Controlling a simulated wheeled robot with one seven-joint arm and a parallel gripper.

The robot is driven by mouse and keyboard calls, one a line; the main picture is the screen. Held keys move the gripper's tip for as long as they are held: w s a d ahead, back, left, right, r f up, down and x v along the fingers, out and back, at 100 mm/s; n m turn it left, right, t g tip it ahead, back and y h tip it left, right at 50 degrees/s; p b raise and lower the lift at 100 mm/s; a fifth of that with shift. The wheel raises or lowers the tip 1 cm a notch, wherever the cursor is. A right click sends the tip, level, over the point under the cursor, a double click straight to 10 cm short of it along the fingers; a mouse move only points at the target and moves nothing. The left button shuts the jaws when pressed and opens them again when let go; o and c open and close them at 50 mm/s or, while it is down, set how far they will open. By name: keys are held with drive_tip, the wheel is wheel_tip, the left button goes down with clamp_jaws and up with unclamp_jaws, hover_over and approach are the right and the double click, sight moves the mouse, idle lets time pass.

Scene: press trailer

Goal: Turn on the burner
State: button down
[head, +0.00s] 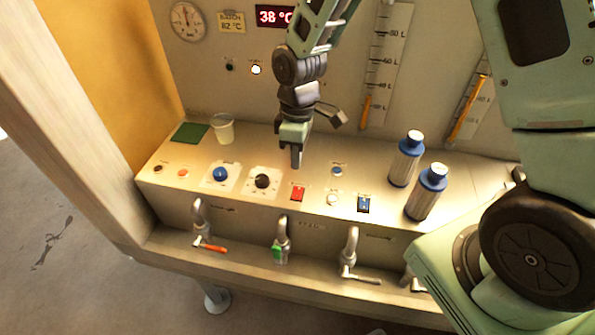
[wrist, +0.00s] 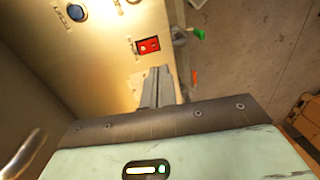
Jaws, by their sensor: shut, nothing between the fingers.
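The control panel (head: 240,200) carries several controls. A red rocker switch (head: 298,193) sits on it right of a black knob (head: 262,181); a red switch also shows in the wrist view (wrist: 148,46). I cannot read which control is the burner's. My gripper (head: 296,165) is shut and empty, pointing down just above and behind the red switch. It looks apart from the switch. In the wrist view, its closed fingers (wrist: 158,88) are near the red switch.
Two blue-capped bottles (head: 406,158) (head: 427,191) stand on the right of the panel. A cup (head: 223,129) and green pad (head: 190,133) are at back left. Several taps (head: 283,240) line the front.

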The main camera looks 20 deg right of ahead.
drive_tip(key=shift+s+a+r+b, duration=0.1)
drive_tip(key=shift+r+b, duration=0.05)
drive_tip(key=shift+r, duration=0.75)
drive_tip(key=shift+s+r+b, duration=0.1)
drive_tip(key=shift+r+b, duration=0.05)
drive_tip(key=shift+r, duration=0.75)
drive_tip(key=s+a+r+m+b, duration=0.1)
drive_tip(key=s+a+b, duration=0.2)
drive_tip(key=s, duration=0.7)
drive_tip(key=s+a+r+m+t+b, duration=0.1)
drive_tip(key=s+a+m+b, duration=0.1)
drive_tip(key=s, duration=0.9)
drive_tip(key=shift+s+a+b, duration=0.15)
drive_tip(key=shift+a+b, duration=0.3)
drive_tip(key=shift+b, duration=0.6)
